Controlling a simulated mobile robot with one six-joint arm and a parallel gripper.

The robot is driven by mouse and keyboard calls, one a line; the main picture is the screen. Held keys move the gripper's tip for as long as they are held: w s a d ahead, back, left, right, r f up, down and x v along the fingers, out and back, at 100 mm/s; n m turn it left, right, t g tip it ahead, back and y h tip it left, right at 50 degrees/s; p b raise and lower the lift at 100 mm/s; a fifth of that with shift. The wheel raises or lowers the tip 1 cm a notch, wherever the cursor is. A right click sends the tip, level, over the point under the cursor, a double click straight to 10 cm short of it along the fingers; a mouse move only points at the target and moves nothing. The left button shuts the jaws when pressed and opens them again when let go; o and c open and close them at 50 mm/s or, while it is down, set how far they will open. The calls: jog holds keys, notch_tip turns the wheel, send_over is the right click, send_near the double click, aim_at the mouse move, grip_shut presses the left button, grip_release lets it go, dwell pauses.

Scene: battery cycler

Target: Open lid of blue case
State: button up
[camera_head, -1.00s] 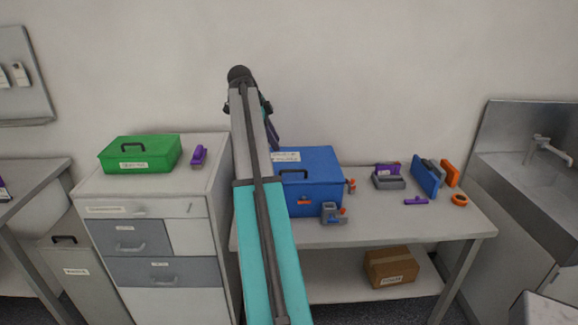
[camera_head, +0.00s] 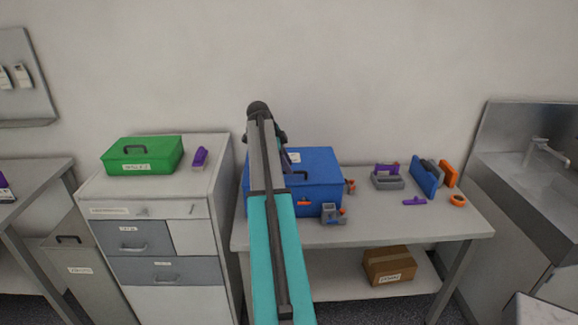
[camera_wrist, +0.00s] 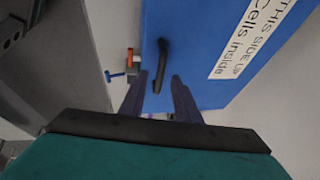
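The blue case (camera_head: 322,172) stands on the white table, its lid down. My arm crosses in front of its left part. In the wrist view, the case top (camera_wrist: 205,25) has a dark handle (camera_wrist: 161,62) and a white label (camera_wrist: 252,38) reading "THIS SIDE UP Cells inside". My gripper (camera_wrist: 159,78) is open, its two dark fingers apart with nothing gripped. The near end of the handle appears between the fingertips; I cannot tell whether they touch it. In the head view my gripper is mostly hidden behind my arm.
Purple, grey, blue and orange parts lie right on the table (camera_head: 440,222). A green case (camera_head: 160,158) and a purple part (camera_head: 200,158) sit on the drawer cabinet. A cardboard box (camera_head: 389,266) is on the lower shelf.

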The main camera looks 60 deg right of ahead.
jog(key=shift+x, duration=0.9)
grip_shut()
jog(key=shift+a, duration=0.1)
